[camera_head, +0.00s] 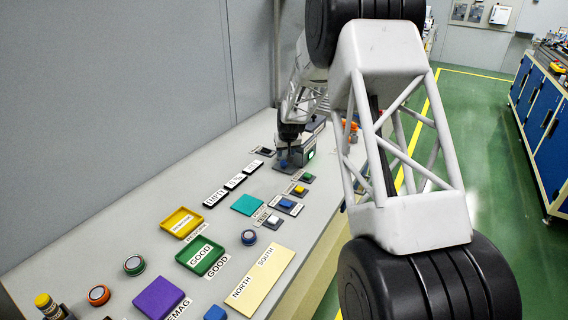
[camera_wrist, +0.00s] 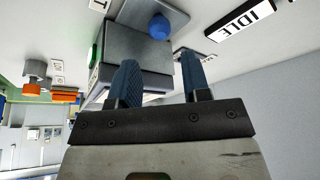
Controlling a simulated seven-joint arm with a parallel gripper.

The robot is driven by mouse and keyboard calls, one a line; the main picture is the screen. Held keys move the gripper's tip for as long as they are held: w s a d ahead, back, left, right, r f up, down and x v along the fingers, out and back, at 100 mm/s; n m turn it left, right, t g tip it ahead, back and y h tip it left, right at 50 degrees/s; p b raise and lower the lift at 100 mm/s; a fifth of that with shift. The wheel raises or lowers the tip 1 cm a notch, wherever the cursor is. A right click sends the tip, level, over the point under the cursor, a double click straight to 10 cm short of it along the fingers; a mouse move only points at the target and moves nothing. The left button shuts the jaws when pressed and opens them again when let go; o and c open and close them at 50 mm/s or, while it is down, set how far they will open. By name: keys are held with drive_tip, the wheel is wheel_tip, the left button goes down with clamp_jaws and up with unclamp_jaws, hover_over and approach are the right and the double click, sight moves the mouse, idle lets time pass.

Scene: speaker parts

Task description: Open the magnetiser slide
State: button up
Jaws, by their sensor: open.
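A grey box (camera_head: 303,154) with a green-lit side stands at the far part of the bench; I take it for the magnetiser. A flat grey plate (camera_wrist: 133,15) with a round blue knob (camera_wrist: 159,26) sits at its front, apparently the slide. The knob also shows in the head view (camera_head: 284,163). My gripper (camera_wrist: 161,72) is open, with blue fingers apart and nothing visible between them. Its fingers overlap the box in the wrist view, and the knob shows beyond the tips. In the head view my gripper is at the box, partly hiding it. Contact cannot be told.
Labelled plates, including an IDLE sign (camera_wrist: 245,23), lie near the box. A teal pad (camera_head: 247,204), yellow tray (camera_head: 181,222), green tray (camera_head: 187,259) and purple block (camera_head: 158,298) lie nearer. A grey wall runs along the bench's left side. An orange part (camera_wrist: 64,97) stands beyond the box.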

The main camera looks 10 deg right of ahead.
sight(284, 162)
drive_tip(key=shift+w+d+f, duration=0.1)
drive_tip(key=shift+w+f, duration=0.25)
drive_tip(key=shift+f, duration=0.05)
drive_tip(key=shift+f, duration=0.15)
drive_tip(key=shift+x, duration=3.7)
clamp_jaws()
